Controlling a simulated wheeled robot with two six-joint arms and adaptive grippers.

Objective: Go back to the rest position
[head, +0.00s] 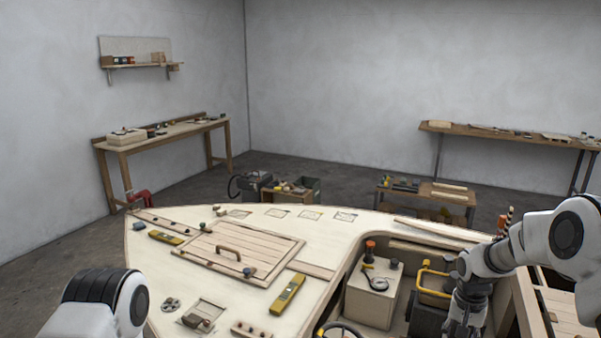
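My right arm comes in from the right, and my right gripper (461,326) hangs low over the open cockpit of the plywood hull. Its fingers point down and are cut by the bottom edge, so I cannot tell whether it is open or shut. Only a white and black part of my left arm shows at the lower left; the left gripper is out of view. The plywood hull (365,228) fills the lower middle, with a planked hatch (215,255) and its wooden handle on the deck.
Yellow levels (288,294) and small parts lie on the deck. In the cockpit stand a box (371,300) and a yellow-handled tool carrier (432,290) close to my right gripper. Floor beyond the hull is partly clear.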

